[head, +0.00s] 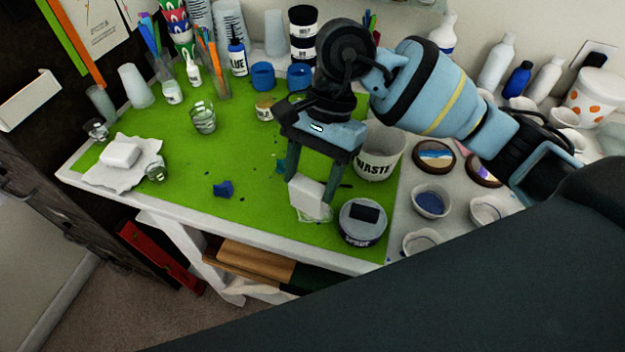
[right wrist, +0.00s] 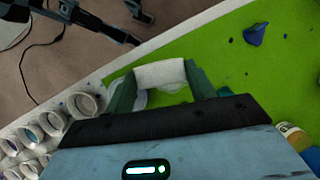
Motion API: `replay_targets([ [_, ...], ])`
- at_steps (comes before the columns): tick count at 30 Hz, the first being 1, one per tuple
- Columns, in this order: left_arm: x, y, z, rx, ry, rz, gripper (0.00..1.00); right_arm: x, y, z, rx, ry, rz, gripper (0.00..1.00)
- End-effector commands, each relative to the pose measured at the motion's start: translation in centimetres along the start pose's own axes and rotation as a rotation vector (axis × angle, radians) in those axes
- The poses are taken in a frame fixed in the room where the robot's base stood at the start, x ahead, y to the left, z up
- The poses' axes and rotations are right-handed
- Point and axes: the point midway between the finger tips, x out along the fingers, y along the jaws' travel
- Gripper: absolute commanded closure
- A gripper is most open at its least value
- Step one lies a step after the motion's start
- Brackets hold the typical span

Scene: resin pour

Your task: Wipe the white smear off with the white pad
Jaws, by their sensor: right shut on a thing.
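My right gripper (head: 310,185) is shut on the white pad (head: 306,195), a pale block between its two fingers. The pad hangs low over the green mat (head: 255,215) near the table's front edge. The white smear (head: 318,214) shows as a pale patch just below and beside the pad, partly hidden by it. I cannot tell whether the pad touches it. In the right wrist view the pad (right wrist: 161,74) spans the fingers, with pale white around its lower left side. My left gripper is not in view.
A grey lidded tub (head: 362,224) stands close to the right of the pad, and the white WASTE bucket (head: 378,160) behind it. A blue piece (head: 223,189) lies to the left. Several cups and bottles stand at the back. The mat's front middle is mostly clear.

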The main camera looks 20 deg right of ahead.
Motion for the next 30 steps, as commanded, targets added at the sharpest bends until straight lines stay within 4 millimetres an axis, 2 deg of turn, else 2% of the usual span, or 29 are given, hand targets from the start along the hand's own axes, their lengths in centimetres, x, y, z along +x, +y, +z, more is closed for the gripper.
replay_targets([
  [3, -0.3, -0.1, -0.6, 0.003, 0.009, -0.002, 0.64, -1.3, 0.2, 0.7, 0.002, 0.004, -0.005, 0.77],
  [9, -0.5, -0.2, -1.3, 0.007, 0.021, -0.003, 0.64, -2.2, 0.4, 1.4, 0.005, 0.002, -0.004, 0.77],
  [30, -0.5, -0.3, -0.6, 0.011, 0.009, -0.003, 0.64, -1.7, 0.4, 1.1, 0.007, -0.002, 0.000, 0.77],
])
